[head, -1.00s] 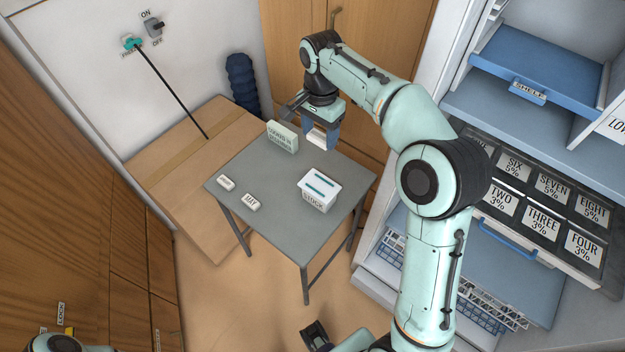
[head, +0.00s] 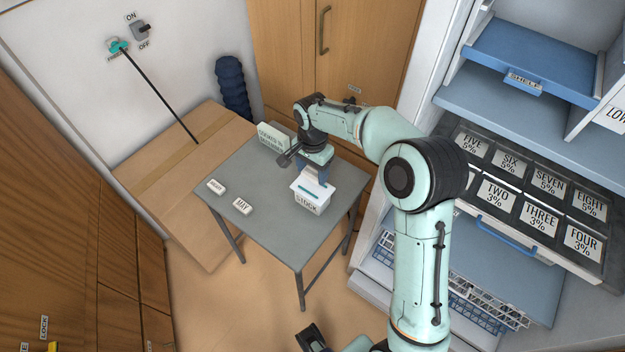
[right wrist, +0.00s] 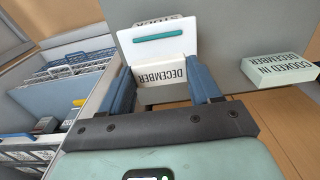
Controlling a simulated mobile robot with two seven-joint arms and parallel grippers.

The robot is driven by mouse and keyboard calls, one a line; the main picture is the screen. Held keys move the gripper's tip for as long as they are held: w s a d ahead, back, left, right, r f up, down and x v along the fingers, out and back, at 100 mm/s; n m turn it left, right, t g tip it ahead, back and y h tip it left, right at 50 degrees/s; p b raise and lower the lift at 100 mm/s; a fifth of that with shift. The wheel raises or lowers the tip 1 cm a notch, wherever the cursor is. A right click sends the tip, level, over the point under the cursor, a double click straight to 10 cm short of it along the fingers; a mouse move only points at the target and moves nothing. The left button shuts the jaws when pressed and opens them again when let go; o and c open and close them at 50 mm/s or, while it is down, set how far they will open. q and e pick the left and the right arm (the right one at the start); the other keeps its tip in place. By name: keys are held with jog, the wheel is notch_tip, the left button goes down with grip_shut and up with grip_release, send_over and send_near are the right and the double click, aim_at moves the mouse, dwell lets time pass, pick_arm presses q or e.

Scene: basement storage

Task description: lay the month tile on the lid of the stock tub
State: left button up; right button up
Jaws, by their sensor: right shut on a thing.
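My right gripper (head: 314,176) is shut on a white tile marked DECEMBER (right wrist: 161,75), seen between its blue fingers in the right wrist view. The gripper points down at the back part of the stock tub (head: 309,203), a white box labelled STOCK on the grey table. The tub's white lid (right wrist: 172,52) has a teal stripe and shows right beside the tile. I cannot tell whether the tile touches the lid. A MAY tile (head: 242,206) and another small white tile (head: 216,187) lie at the table's left.
A pale block reading COOKED IN DECEMBER (head: 272,138) stands at the back of the grey table (head: 262,232), behind the gripper. A cardboard box (head: 165,180) is left of the table. A rack of labelled percent cards (head: 540,219) is on the right. The table's front is clear.

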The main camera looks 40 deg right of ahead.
aim_at(312, 173)
jog(key=shift+f, duration=2.35)
jog(key=shift+f+b, duration=0.15)
jog(key=shift+b, duration=0.15)
jog(key=o, duration=1)
jog(key=shift+r, duration=0.25)
notch_tip(312, 173, up, 12)
jog(key=shift+f+p, duration=0.1)
jog(key=shift+p, duration=0.75)
